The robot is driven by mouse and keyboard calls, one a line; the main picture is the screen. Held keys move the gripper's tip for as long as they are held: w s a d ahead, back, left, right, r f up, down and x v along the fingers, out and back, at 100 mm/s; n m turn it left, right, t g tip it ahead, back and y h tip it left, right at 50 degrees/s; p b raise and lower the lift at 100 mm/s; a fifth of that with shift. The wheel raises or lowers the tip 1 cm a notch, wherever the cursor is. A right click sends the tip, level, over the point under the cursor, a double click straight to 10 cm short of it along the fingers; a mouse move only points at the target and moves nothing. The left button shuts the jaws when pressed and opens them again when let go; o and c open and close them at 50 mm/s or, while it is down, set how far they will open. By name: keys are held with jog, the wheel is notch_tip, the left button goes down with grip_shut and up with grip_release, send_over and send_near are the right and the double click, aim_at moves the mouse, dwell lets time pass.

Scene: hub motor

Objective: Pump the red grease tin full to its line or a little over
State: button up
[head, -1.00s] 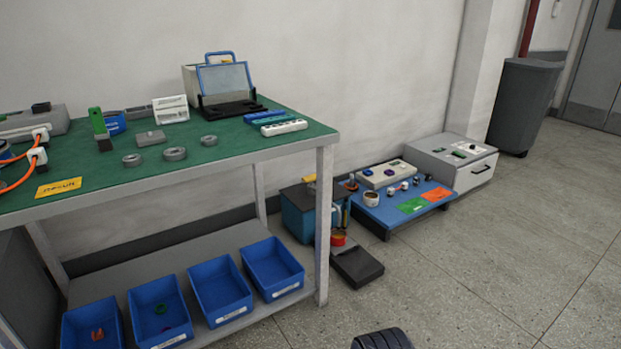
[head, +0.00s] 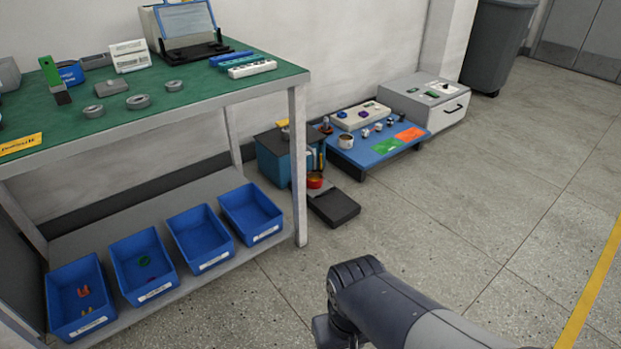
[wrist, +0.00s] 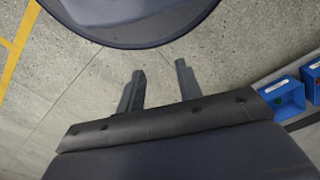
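The red grease tin (head: 315,181) stands low on the floor in the head view, beyond the bench's right front leg. It is small there, and its fill and line cannot be made out. It sits at the near side of a teal box-like unit with a dark top (head: 272,160), beside a dark flat slab (head: 334,208). My gripper (wrist: 160,80) shows in the wrist view with its two fingers apart and nothing between them, over bare floor. In the head view only my arm shows, at the bottom, well short of the tin.
A green-topped bench (head: 200,95) stands at left, with blue bins (head: 252,214) on its lower shelf. Its right leg (head: 299,165) stands close to the tin. A low blue platform (head: 375,150) and a grey cabinet (head: 425,105) lie beyond. Floor at right is clear.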

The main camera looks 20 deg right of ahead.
dwell(0.4)
grip_shut()
dwell(1.5)
